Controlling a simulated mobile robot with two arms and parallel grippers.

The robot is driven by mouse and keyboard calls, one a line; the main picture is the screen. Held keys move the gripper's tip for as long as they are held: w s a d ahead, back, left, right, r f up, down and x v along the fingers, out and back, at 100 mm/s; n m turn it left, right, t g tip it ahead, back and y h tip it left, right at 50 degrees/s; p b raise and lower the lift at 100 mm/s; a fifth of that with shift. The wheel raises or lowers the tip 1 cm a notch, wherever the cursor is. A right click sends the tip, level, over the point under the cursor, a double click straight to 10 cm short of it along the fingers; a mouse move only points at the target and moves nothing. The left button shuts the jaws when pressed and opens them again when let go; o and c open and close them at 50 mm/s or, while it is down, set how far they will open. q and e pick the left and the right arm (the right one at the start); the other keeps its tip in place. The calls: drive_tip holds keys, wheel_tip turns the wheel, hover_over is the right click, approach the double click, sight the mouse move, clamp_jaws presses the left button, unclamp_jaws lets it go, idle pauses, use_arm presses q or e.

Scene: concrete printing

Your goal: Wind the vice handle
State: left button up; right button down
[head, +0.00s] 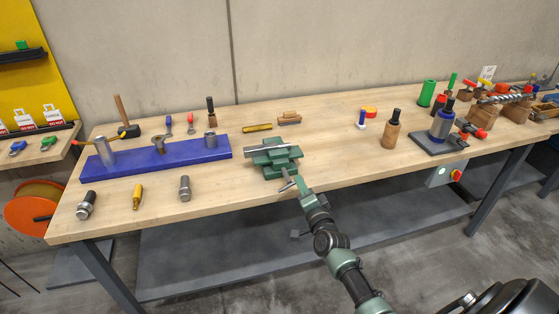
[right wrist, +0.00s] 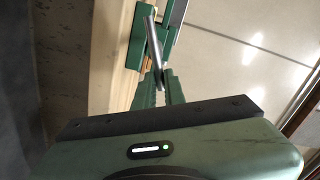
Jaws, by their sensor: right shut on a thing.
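A green vice (head: 275,158) with grey metal jaws stands at the front edge of the wooden workbench. Its metal handle (head: 289,184) sticks out at the front, over the bench edge. My right gripper (head: 297,180) is at the handle, in front of the vice. In the right wrist view the handle (right wrist: 153,52) is a slanting grey rod, and its lower end lies between the fingers of my right gripper (right wrist: 160,88), which is shut on it. The green vice body (right wrist: 137,40) shows behind the rod. My left gripper is not in view.
A blue block (head: 195,154) with metal parts on it lies left of the vice on the workbench (head: 330,150). A metal cylinder (head: 185,188) and a yellow tool (head: 137,196) stand at the front left. The bench right of the vice is clear up to a wooden bottle-shaped piece (head: 390,134).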

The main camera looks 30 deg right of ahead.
drive_tip(key=m+b, duration=0.1)
drive_tip(key=m, duration=0.1)
drive_tip(key=f+m+b, duration=0.1)
drive_tip(key=m, duration=0.2)
drive_tip(key=shift+d+f, duration=0.1)
drive_tip(key=shift+f, duration=0.1)
